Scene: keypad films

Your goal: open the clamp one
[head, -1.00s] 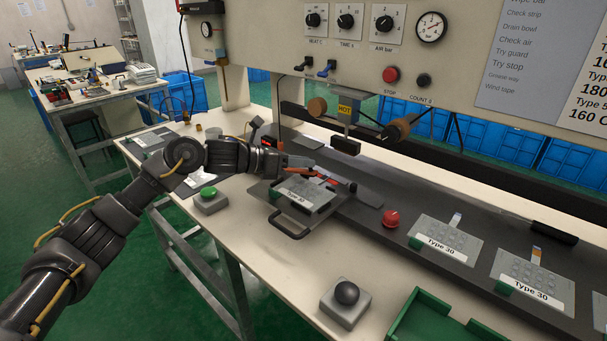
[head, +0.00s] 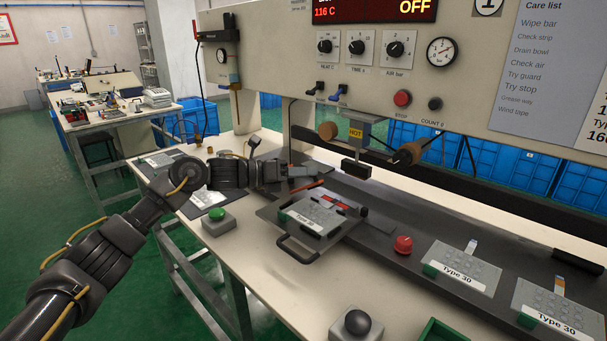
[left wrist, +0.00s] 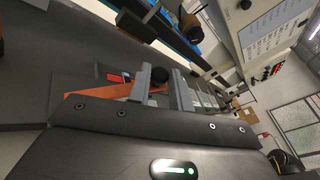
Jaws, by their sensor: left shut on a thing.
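My left gripper (head: 318,172) is above the far left part of a grey carrier plate (head: 264,210) that has a looped black handle. It is shut on the orange clamp lever (head: 308,186), which stands raised at a slant over the plate. The lever also shows in the left wrist view (left wrist: 120,92), with a black knob (left wrist: 158,74) between the grey fingers. A red clamp part (head: 335,201) lies lower on the plate, beside a labelled keypad film (head: 312,214). The exact contact at the fingers is partly hidden in the head view. My right gripper is out of view.
The press head with its HOT label (head: 356,133) hangs behind the plate. A green button box (head: 217,221), a red knob (head: 403,244) and a black button box (head: 356,324) stand around it. More films (head: 461,268) lie right.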

